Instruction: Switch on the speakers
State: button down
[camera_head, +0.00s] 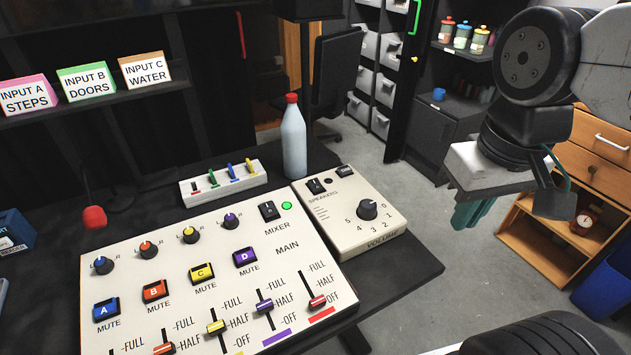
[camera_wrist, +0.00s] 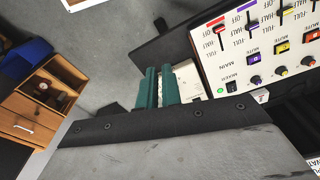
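The speaker box (camera_head: 345,238) is cream, labelled SPEAKERS and VOLUME, and sits right of the mixer. Its black rocker switch (camera_head: 316,186) is by the SPEAKERS label, with a small dark, unlit light (camera_head: 328,181) beside it. A black volume knob (camera_head: 368,209) sits lower on its face. My gripper (camera_head: 472,213) hangs to the right of the box, well apart from it. In the wrist view its teal fingers (camera_wrist: 159,88) are close together with nothing held. Part of the speaker box (camera_wrist: 188,82) shows behind them; its switch is not clear there.
The mixer panel (camera_head: 130,275) has knobs, mute buttons, faders and a lit green light (camera_head: 286,206). A white bottle (camera_head: 293,140) stands behind the speaker box. A red-tipped microphone (camera_head: 94,216) and a coloured switch strip (camera_head: 222,183) are farther left. Open floor lies right of the table.

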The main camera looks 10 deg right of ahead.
jog(key=m+t+y, duration=0.1)
jog(key=m+t, duration=0.1)
jog(key=m, duration=1.3)
send_over(314, 180)
jog(key=s+d, duration=0.1)
jog(key=s, duration=0.4)
notch_tip(314, 180, down, 13)
jog(key=shift+d+f, duration=0.1)
jog(key=shift+f, duration=0.1)
jog(key=x, duration=1.4)
jog(key=shift+w, duration=0.1)
